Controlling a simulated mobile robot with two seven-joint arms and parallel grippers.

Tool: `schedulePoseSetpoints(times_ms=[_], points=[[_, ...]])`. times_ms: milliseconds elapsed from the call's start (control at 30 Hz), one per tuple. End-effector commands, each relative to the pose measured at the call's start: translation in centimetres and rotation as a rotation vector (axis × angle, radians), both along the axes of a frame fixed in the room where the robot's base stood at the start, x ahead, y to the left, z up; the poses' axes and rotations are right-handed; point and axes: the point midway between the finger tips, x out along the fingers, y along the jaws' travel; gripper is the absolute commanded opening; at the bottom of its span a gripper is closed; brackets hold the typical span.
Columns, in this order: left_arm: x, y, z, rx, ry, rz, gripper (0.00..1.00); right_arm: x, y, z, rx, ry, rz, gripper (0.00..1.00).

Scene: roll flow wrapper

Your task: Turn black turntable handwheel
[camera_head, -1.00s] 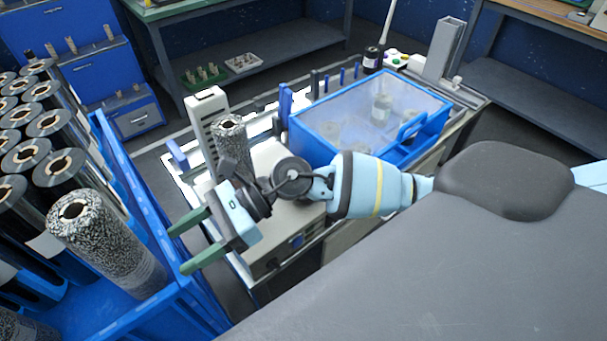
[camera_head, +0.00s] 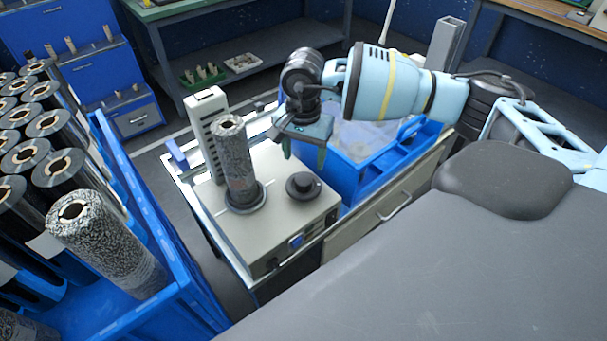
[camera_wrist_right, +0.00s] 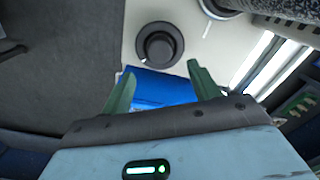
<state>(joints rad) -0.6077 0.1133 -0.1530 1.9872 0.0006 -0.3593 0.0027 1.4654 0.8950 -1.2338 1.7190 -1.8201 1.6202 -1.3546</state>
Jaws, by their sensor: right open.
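The black turntable handwheel (camera_head: 303,186) is a dark round knob on the top of the pale machine box (camera_head: 270,222). It also shows in the right wrist view (camera_wrist_right: 159,46), beyond the fingertips. Beside it a speckled roll (camera_head: 236,165) stands upright on the black turntable (camera_head: 245,198). My right gripper (camera_head: 304,156) hangs just behind and above the handwheel, fingers pointing down. In the right wrist view its green fingers (camera_wrist_right: 160,85) are spread and empty, apart from the handwheel. My left gripper is not in view.
A blue bin with a clear lid (camera_head: 365,150) stands right behind the machine, below my right arm. A blue crate (camera_head: 150,240) of upright rolls fills the left. A white slotted post (camera_head: 208,125) stands behind the roll. The front of the machine top is clear.

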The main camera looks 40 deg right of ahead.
Motion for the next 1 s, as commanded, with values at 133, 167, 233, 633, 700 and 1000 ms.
schedulePoseSetpoints(times_ms=[133,167,233,633,700,1000], points=[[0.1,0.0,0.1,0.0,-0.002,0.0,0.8,-0.1,0.0,-2.0,0.0,0.005,0.0,0.61],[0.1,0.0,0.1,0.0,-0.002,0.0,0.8,-0.1,0.0,-2.5,0.0,0.005,0.0,0.61],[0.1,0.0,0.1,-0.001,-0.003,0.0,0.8,-0.1,0.0,-3.6,0.001,0.004,-0.001,0.61],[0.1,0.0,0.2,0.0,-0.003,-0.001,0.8,-0.1,0.1,-7.2,0.003,0.002,-0.001,0.61],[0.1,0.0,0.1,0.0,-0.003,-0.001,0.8,-0.1,0.1,-7.3,0.003,0.002,-0.001,0.61],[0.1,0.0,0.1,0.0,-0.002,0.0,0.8,-0.1,0.1,-7.3,0.003,0.001,-0.001,0.45]])
